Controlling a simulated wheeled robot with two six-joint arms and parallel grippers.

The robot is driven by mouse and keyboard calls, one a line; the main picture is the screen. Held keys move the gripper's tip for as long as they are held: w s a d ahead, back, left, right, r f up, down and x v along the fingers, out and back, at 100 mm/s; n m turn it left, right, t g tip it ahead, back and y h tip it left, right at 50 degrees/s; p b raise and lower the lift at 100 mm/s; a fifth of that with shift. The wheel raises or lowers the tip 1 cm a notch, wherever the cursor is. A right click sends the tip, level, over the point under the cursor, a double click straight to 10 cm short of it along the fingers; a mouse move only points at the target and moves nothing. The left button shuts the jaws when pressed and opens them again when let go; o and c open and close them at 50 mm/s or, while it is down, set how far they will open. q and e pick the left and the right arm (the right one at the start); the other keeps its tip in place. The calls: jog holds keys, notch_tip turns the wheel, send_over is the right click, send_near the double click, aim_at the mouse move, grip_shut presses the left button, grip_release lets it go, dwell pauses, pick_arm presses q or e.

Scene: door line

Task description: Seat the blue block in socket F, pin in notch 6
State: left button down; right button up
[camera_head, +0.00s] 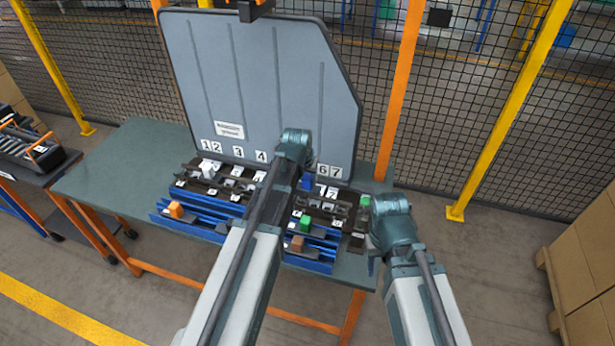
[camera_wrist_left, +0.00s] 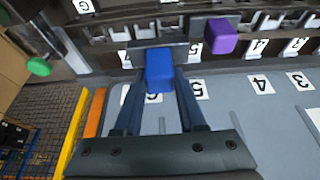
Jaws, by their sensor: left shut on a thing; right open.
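The blue block (camera_wrist_left: 159,72) sits between the two fingers of my left gripper (camera_wrist_left: 160,84), which is shut on it. In the head view the blue block (camera_head: 307,182) shows just right of my left wrist, at the dark socket row (camera_head: 343,207) near the board's foot. In the left wrist view the block overlaps the label 6 (camera_wrist_left: 153,98) and lies against a grey socket piece (camera_wrist_left: 158,46). Whether it is seated, and its pin, cannot be made out. My right gripper (camera_head: 377,243) is open, at the right end of the rows; its fingertips are mostly hidden.
A purple block (camera_wrist_left: 221,36) is beside the blue one in the left wrist view. A green block (camera_head: 304,222), a brown block (camera_head: 296,242) and an orange block (camera_head: 175,209) sit on the blue racks. The tall grey board (camera_head: 255,85) stands behind. The table's left (camera_head: 120,165) is clear.

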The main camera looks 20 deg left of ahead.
aim_at(307, 189)
pick_arm(q)
jog(key=shift+f, duration=0.3)
jog(key=shift+f+b, duration=0.2)
jog(key=shift+b, duration=0.1)
jog(key=shift+f, duration=0.25)
jog(key=shift+f+b, duration=2.15)
jog(key=shift+b, duration=0.25)
jog(key=shift+c, duration=2)
grip_release()
